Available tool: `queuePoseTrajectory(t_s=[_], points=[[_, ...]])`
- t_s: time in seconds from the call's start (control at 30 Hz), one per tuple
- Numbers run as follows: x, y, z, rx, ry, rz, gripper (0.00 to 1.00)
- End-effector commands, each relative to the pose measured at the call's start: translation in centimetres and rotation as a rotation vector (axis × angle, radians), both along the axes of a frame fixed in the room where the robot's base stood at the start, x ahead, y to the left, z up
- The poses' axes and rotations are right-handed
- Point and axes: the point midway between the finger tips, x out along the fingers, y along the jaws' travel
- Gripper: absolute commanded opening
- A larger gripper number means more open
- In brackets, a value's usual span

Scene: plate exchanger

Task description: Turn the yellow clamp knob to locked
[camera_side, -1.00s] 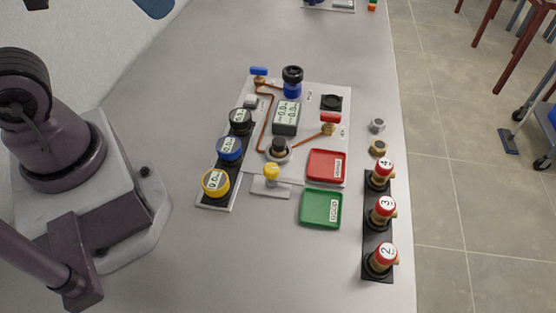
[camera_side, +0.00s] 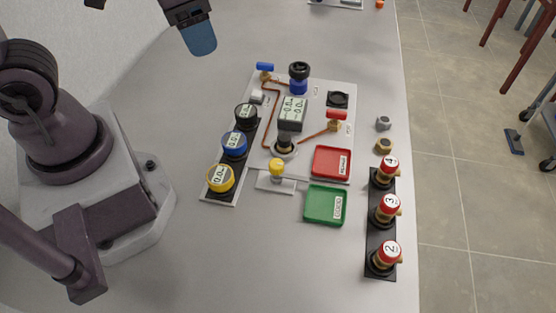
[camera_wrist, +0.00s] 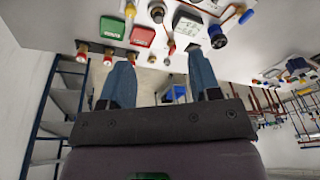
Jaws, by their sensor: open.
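The yellow clamp knob (camera_side: 277,168) stands upright on a small pale plate (camera_side: 270,185) at the near edge of the white panel. In the wrist view a small yellow knob (camera_wrist: 130,10) shows at the top edge, partly cut off. My gripper (camera_wrist: 162,80) is open, with two blue fingers apart and nothing between them. In the side view a blue finger (camera_side: 200,38) shows at the top, beyond and left of the panel, well away from the knob. I cannot read the knob's locked or unlocked mark.
Yellow, blue and black gauges (camera_side: 234,144) stand left of the knob. A red tray (camera_side: 332,162) and a green tray (camera_side: 325,204) lie to its right. A black rack (camera_side: 380,225) holds red-capped fittings, with loose nuts (camera_side: 384,145) behind it. The table in front is clear.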

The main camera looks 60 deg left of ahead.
Motion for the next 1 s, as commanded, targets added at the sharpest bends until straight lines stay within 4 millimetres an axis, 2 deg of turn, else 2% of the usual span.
queuePoseTrajectory(t_s=[0.03, 0.2, 0.43, 0.53, 0.7, 0.87, 1.0], points=[[0.8, -0.8, -1.5, 0.021, 0.058, -0.081, 0.57], [3.2, -3.6, -6.2, 0.072, 0.188, -0.427, 0.57], [5.3, -7.4, -12.1, 0.083, 0.266, -0.953, 0.57], [6.3, -8.3, -12.9, 0.093, 0.238, -1.139, 0.57], [7.3, -8.7, -12.5, 0.124, 0.18, -1.314, 0.57], [7.3, -8.7, -13.3, 0.129, 0.177, -1.357, 0.57], [7.2, -8.7, -15.4, 0.127, 0.183, -1.357, 0.57]])
